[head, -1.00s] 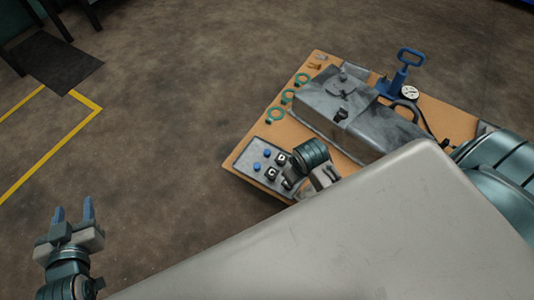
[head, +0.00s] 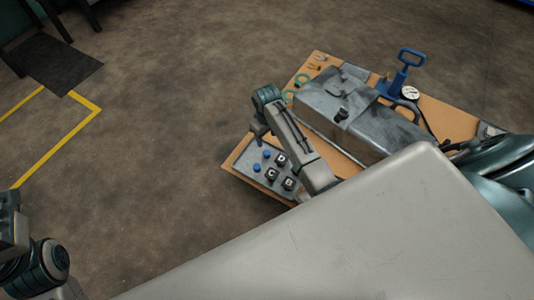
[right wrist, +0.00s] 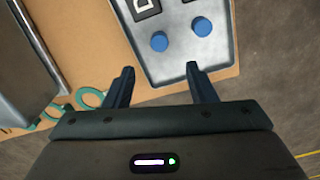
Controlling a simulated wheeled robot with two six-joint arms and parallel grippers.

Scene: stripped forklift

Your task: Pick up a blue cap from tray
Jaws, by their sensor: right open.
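A grey metal tray (head: 240,163) sits on the brown board's near left corner. It holds small blue caps (head: 266,154) and several dark lettered blocks (head: 271,174). In the right wrist view two blue caps, one (right wrist: 159,41) and another (right wrist: 202,26), stand near the tray's rim (right wrist: 190,72), and a blue edge shows at the top. My right gripper (head: 258,136) is at the tray's far edge; in the right wrist view its fingers (right wrist: 162,84) are apart and empty, with the caps beyond the tips. My left gripper (head: 12,222) is cut off at the left edge.
A large grey metal box (head: 345,110) stands beside the tray on the board (head: 455,121). Green rings (head: 301,80), a blue-handled tool (head: 401,75) and a gauge (head: 410,92) are near it. Open floor lies left of the board.

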